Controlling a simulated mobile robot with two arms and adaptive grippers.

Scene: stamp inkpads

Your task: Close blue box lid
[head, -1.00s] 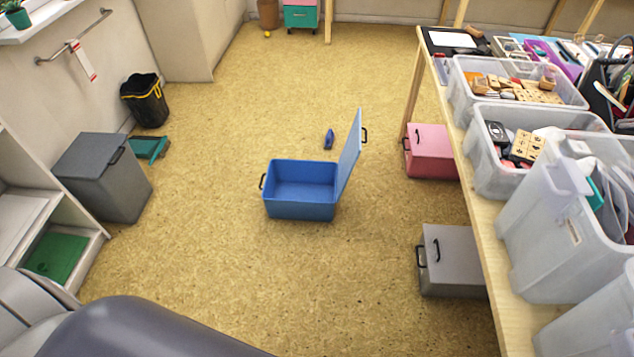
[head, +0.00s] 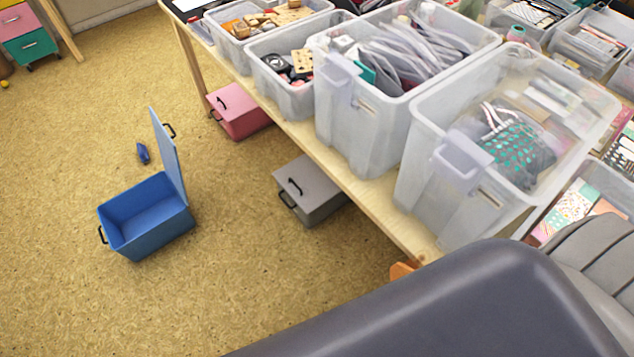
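The blue box (head: 150,238) stands on the floor in the left part of the head view, and its inside looks empty. Its light blue lid (head: 168,160) stands open, nearly upright, on the box's right side. A dark handle (head: 169,130) sits near the lid's top edge, and another handle is on the box's left side. Neither of my grippers is in view. A dark grey arm link of mine fills the lower right, apart from the box.
A small blue item (head: 143,153) lies on the floor behind the box. A pink box (head: 240,118) and a grey box (head: 312,188) stand under the wooden table (head: 385,218), which bears several clear bins. Floor around the blue box is mostly clear.

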